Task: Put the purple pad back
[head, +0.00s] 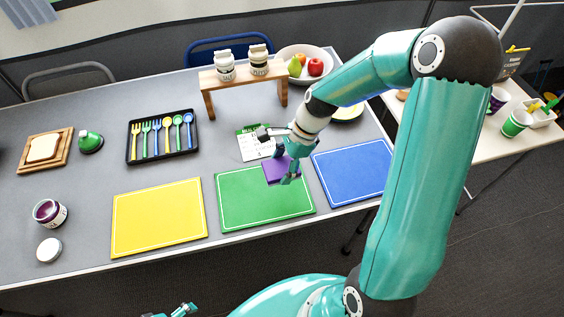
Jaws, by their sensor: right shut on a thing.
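The purple pad (273,171) is a small purple piece over the upper right part of the green mat (240,205). My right gripper (287,176) is shut on the purple pad and partly covers it. I cannot tell whether the pad touches the mat or hangs just above it. My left gripper (184,309) shows only in part at the bottom edge, below the table, away from everything on it; its fingers are too small to read.
A yellow mat (158,217) lies left of the green one, a blue mat (352,172) right. Behind are a black cutlery tray (133,156), a white-green card (252,147), a wooden riser (240,80) with two jars, and a fruit bowl (284,52). A jam jar (49,213) stands front left.

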